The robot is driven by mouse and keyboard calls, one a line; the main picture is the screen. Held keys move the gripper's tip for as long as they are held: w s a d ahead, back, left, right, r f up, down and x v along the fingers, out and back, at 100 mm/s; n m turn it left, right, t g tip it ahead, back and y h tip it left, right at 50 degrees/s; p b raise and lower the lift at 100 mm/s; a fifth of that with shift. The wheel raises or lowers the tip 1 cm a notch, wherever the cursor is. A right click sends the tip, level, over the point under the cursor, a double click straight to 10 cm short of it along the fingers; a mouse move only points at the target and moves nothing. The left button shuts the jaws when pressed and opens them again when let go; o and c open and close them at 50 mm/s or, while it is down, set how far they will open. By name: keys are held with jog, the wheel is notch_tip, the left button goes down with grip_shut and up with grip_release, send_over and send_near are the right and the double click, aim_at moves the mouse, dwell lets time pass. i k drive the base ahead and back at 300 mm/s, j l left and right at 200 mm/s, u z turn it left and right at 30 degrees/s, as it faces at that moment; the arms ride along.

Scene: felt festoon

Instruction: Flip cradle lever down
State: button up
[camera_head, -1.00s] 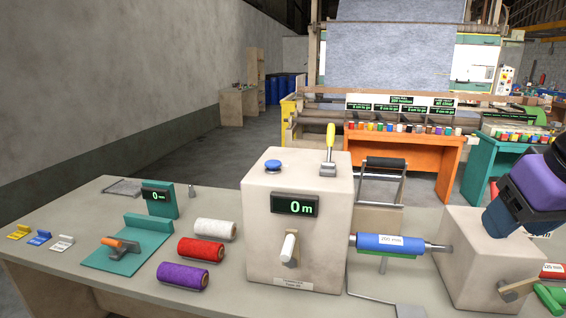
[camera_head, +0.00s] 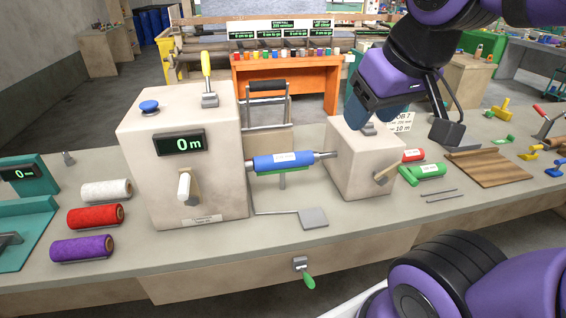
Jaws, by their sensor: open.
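No lever is labelled as the cradle's. A blue roll (camera_head: 284,162) is held level between two beige boxes, with a green support under it. A lever with a black grip (camera_head: 268,86) stands raised on a metal frame behind the roll. A yellow-handled lever (camera_head: 207,65) stands upright on the left box (camera_head: 140,140). A green-handled lever (camera_head: 308,281) hangs at the table's front edge. My gripper (camera_head: 366,112) is open, pointing down above the right box (camera_head: 350,165), apart from these levers. Its fingertips overlap in this view, and it hides part of the background.
A grey foot plate (camera_head: 313,218) lies before the roll. A wooden board (camera_head: 487,168) lies right.

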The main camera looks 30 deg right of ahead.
aim_at(309, 281)
jog(key=k+l+u, duration=0.1)
jog(key=l+u, duration=0.15)
jog(key=u, duration=0.2)
jog(key=k+l+u, duration=0.1)
jog(key=l+u, duration=0.15)
jog(key=u, duration=0.2)
jog(key=k+l+u, duration=0.3)
jog(key=k+l, duration=0.3)
jog(key=k+l+u, duration=0.3)
jog(key=k+l, duration=0.2)
jog(key=k, duration=0.2)
jog(key=k+l, duration=0.3)
jog(key=k, duration=0.2)
jog(key=k+l, duration=0.3)
jog(key=k, duration=0.15)
jog(key=k+l, duration=0.25)
jog(key=k, duration=0.25)
jog(key=i+j, duration=0.1)
jog(key=i, duration=0.35)
jog(key=i+j+z, duration=0.1)
jog(key=i, duration=0.4)
jog(key=i+j, duration=0.1)
jog(key=i, duration=0.35)
jog(key=i+j, duration=0.15)
jog(key=i, duration=0.3)
jog(key=z, duration=0.05)
